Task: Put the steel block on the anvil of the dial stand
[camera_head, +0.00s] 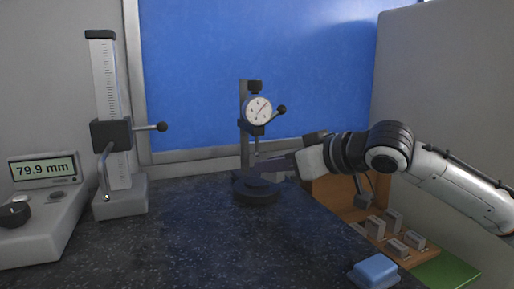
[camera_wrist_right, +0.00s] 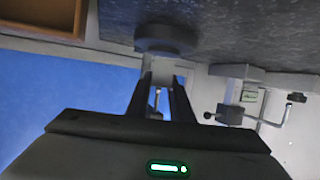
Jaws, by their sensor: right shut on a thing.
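The dial stand (camera_head: 247,120) stands at the back middle of the dark worktop, with a round dial and a black side knob. Its round dark anvil and base (camera_head: 257,193) show below the spindle, and also in the wrist view (camera_wrist_right: 165,33). My right gripper (camera_head: 272,169) reaches in from the right, just above the anvil and under the dial. In the wrist view my right gripper (camera_wrist_right: 163,82) is shut on a small pale grey block (camera_wrist_right: 167,68) between its fingertips. In the head view the fingers hide the block. Whether it touches the anvil cannot be told. My left gripper is not in view.
A blue block-shaped item (camera_head: 375,270) and a green mat (camera_head: 446,272) lie at the front right. A height gauge (camera_head: 120,150) and a display reading 79.9 mm (camera_head: 44,170) stand at the left. The middle worktop is clear.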

